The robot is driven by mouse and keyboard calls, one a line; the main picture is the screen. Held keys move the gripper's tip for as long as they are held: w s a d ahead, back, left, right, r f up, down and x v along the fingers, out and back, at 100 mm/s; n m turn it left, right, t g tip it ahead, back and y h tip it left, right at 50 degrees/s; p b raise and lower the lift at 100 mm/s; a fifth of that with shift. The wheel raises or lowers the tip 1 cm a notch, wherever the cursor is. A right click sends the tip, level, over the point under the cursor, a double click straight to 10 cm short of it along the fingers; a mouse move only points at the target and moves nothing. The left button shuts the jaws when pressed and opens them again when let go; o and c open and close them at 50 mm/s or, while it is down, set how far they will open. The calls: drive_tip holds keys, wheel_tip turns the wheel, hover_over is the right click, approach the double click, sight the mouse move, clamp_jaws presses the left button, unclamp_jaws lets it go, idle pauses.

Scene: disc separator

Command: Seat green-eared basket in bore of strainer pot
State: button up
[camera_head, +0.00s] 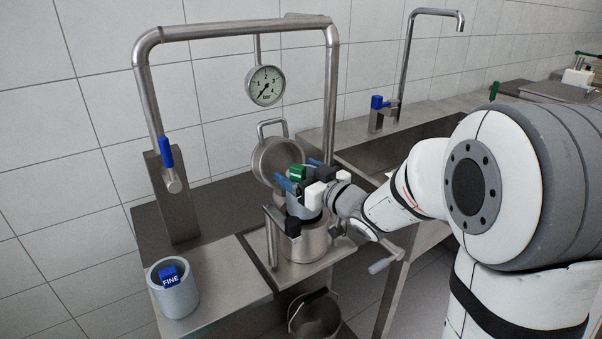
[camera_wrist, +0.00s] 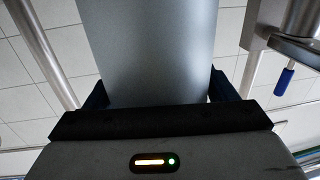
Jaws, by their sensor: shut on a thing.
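The green-eared basket is a grey cylinder (camera_head: 299,209) with a green ear (camera_head: 297,173) on top. My gripper (camera_head: 299,183) is shut on it, with blue-tipped fingers at either side near its top. In the wrist view its smooth grey wall (camera_wrist: 150,50) fills the space between the fingers. The steel strainer pot (camera_head: 304,243) stands directly below on a steel shelf. The basket's lower end is at the pot's mouth; I cannot tell whether it is above the bore or partly inside. The bore is hidden.
The round lid (camera_head: 277,162) stands open behind the pot. A grey basket marked FINE (camera_head: 175,293) with a blue ear stands on the left bench. A pipe frame with a gauge (camera_head: 265,86) arches behind. A bucket (camera_head: 314,318) is below; a sink (camera_head: 400,145) is at right.

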sight(316, 214)
drive_tip(key=shift+f+b, duration=3.7)
drive_tip(key=shift+f, duration=0.5)
drive_tip(key=o, duration=1.2)
drive_tip(key=shift+f, duration=0.1)
drive_tip(key=shift+s, duration=0.1)
drive_tip(key=p+v, duration=0.1)
drive_tip(key=v, duration=0.6)
drive_tip(key=shift+s+d, duration=0.25)
